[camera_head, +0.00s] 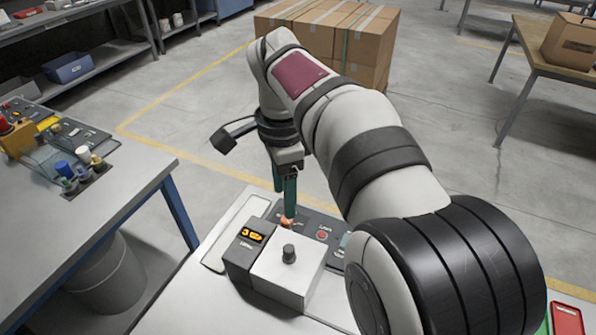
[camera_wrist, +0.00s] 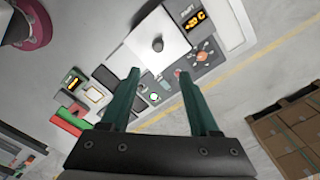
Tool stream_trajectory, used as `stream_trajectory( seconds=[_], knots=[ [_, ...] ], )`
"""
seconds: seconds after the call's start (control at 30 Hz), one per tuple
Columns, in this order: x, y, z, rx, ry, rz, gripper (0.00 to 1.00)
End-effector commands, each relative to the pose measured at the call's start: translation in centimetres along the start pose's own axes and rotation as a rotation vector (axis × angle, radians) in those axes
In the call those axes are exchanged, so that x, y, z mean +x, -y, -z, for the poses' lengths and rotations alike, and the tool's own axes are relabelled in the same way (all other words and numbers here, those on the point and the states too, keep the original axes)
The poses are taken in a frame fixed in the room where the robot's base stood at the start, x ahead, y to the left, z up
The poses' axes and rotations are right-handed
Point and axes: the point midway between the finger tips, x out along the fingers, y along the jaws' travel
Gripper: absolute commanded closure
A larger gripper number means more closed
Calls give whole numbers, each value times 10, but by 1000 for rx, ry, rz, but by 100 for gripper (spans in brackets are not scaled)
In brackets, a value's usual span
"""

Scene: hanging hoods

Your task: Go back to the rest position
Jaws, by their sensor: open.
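My gripper (camera_head: 284,203) has green fingers and points down, close above the back edge of a control panel. The wrist view shows my gripper (camera_wrist: 158,73) with its two fingers apart and nothing between them. A white box with a dark knob (camera_head: 289,254) stands on the panel, and a dark unit with an orange-lit display (camera_head: 252,236) is beside it. An orange dial (camera_head: 287,222) lies just below a fingertip in the head view; I cannot tell whether they touch. The dial also shows in the wrist view (camera_wrist: 202,56), apart from the fingers.
A workbench (camera_head: 120,175) with small parts stands at the left, with a grey bin (camera_head: 107,275) beneath it. Stacked cardboard boxes (camera_head: 340,40) stand behind my arm. A wooden-topped table (camera_head: 545,60) is at the far right. Open floor lies between them.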

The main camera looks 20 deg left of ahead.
Motion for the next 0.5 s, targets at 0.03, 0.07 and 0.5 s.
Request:
stream_trajectory(
  seconds=[0.03,0.07,0.5],
  knots=[
    [0,0,0,0,0,0,38],
    [0,0,0,0,0,0,38],
    [19,-250,79,-213,97,65,38]
  ],
)
